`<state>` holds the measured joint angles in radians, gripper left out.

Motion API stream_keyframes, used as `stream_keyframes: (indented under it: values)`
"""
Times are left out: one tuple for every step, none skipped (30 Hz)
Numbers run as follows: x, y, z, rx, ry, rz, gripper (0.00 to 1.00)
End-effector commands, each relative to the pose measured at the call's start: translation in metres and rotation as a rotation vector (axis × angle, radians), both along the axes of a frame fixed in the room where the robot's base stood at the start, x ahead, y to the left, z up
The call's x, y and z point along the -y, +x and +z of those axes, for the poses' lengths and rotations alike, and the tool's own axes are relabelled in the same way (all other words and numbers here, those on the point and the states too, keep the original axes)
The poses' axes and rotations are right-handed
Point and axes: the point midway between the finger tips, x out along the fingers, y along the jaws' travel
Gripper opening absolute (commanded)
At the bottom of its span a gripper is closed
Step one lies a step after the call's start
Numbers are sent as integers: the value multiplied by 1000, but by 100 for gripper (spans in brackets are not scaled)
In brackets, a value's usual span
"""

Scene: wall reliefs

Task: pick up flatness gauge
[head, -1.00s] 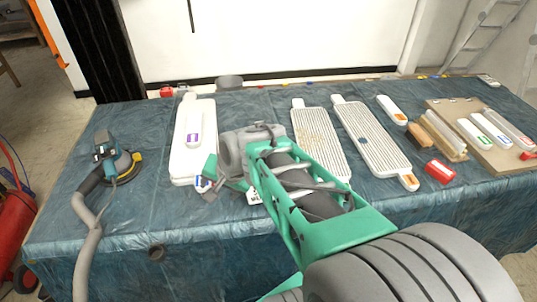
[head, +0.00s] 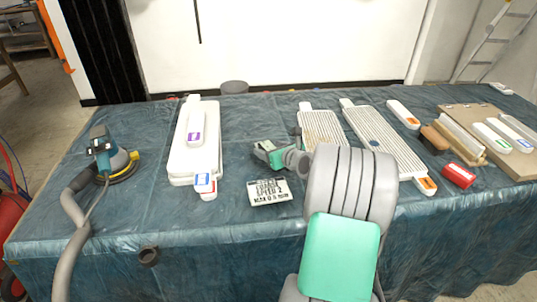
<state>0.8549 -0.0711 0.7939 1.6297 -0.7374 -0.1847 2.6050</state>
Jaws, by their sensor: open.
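I cannot tell for sure which item is the flatness gauge. Long white pieces with coloured labels lie on the covered table: one with a purple label (head: 195,125) on a white board (head: 191,165), one with an orange label (head: 403,114), and others at the right. A small piece with blue and red labels (head: 206,186) lies at the white board's near end. My gripper (head: 262,152), green and grey, is open and right of the white board, above the table behind a printed card (head: 269,192). My arm hides part of its wrist and the table below.
A sander (head: 117,160) with a hose stands at the left. Two ribbed boards (head: 385,140) lie right of my gripper, one partly behind my arm. A red box (head: 459,175), a brown block (head: 435,139) and a wooden panel (head: 478,113) are at the right. Bare cloth surrounds the card.

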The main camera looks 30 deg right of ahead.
Motion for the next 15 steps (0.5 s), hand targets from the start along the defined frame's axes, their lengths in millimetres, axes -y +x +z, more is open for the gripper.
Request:
stream_keyframes:
  values:
    - [0,6,-4,0,1,2,67]
    - [0,9,-4,1,0,1,67]
    - [0,11,-4,1,-1,1,67]
    - [0,11,-4,1,-1,0,67]
    - [0,12,-4,0,-1,-1,67]
    - [1,11,-4,0,-1,-1,67]
    - [1,11,-4,0,-1,-1,67]
    - [1,11,-4,0,-1,-1,67]
    - [1,11,-4,0,-1,-1,66]
    - [1,11,-4,0,-1,-1,64]
    - [1,11,-4,0,-1,-1,62]
    - [1,11,-4,0,-1,-1,58]
    - [1,11,-4,0,-1,-1,56]
    - [0,11,-4,0,-1,-1,53]
    - [0,11,-4,0,-1,-1,50]
